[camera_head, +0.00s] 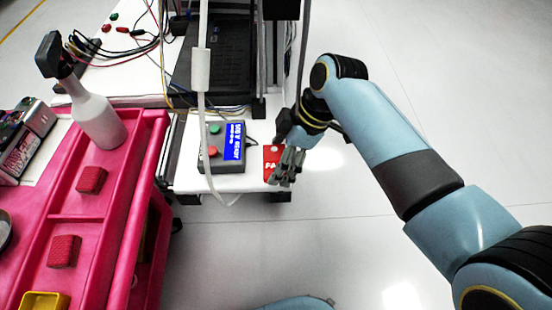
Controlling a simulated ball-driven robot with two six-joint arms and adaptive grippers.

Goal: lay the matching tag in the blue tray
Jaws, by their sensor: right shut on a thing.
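My right gripper (287,172) is at the right edge of the white bench and is shut on a red tag (270,156). White letters starting "FA" show on the tag; the rest is hidden behind the fingers. Left of the tag on the bench is a grey tester box (222,157) with a lit blue screen, a green button and a red button. The screen's small text ends in what looks like "READY". No blue tray shows in this view. My left gripper is not in view.
A pink cart (128,200) at left carries a white spray bottle (95,117), red blocks (63,251) and a yellow bin (44,300). A white cable hangs past the tester's left side. A dark rack stands behind. Open floor lies right of the bench.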

